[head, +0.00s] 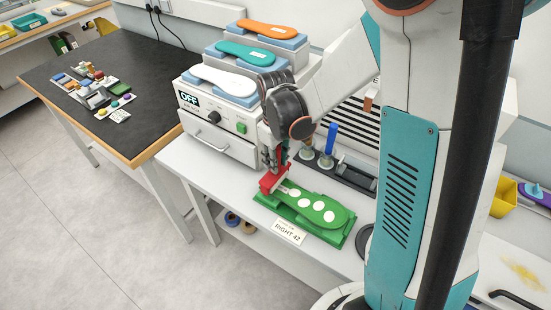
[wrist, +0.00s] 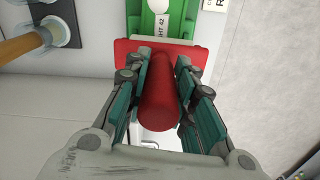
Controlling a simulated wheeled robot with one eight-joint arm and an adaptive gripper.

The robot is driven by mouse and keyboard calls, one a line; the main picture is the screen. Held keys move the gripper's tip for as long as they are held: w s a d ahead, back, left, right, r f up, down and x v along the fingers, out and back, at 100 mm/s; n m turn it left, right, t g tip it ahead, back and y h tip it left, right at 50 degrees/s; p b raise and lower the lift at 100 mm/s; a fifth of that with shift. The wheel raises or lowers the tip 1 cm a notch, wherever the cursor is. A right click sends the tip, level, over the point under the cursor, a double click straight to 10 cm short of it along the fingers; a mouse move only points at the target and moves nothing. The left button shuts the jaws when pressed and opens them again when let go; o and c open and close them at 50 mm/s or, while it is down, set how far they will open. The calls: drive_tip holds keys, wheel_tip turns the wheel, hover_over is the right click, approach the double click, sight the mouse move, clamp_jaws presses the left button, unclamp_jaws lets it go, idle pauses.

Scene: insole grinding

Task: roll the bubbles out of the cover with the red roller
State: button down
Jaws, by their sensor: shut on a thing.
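My gripper (head: 279,158) is shut on the red roller (head: 268,183). The wrist view shows the roller's red handle (wrist: 159,108) between the fingers, with its wide red head (wrist: 128,50) beyond the fingertips. In the head view the roller is at the left end of the green cover (head: 334,214), which has several white round spots along it. The cover lies on a green block (head: 300,223). I cannot tell whether the roller touches the cover. In the wrist view only a near end of the green block (wrist: 139,25) shows past the roller.
A label card (head: 289,232) reading RIGHT 42 lies in front of the block. A dark rack (head: 345,178) with a blue-handled tool (head: 331,138) stands behind it. A grey machine (head: 218,140) with insoles on top stands at the left. The front table edge is close.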

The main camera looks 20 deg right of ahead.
drive_tip(key=shift+f+b, duration=0.5)
drive_tip(key=shift+f, duration=0.05)
idle(0.4)
